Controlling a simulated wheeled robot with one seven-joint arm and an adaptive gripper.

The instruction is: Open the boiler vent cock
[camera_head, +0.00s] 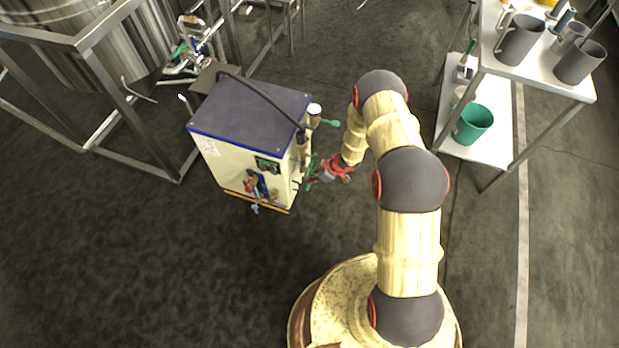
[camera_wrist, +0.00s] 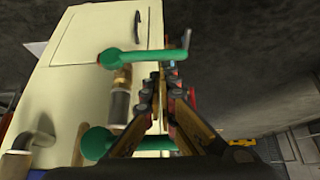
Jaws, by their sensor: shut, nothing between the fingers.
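The boiler (camera_head: 245,150) is a cream box with a dark purple-grey top, left of my arm in the head view. Green lever handles stand out from its right side: an upper one (camera_head: 331,123) and a lower one (camera_head: 310,162) by my gripper (camera_head: 316,180). In the wrist view, one green lever (camera_wrist: 145,56) lies across the tips of my gripper (camera_wrist: 162,88), and another green lever (camera_wrist: 98,143) is partly behind the fingers. I cannot tell which lever is the vent cock, or whether the fingertips touch one. The gripper is shut and empty.
A dark pipe (camera_head: 262,92) rises over the boiler top. A white shelf table (camera_head: 556,80) with grey mugs and a green pot (camera_head: 472,124) stands at the right. A metal tank frame (camera_head: 120,105) stands at the left. The front floor is clear.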

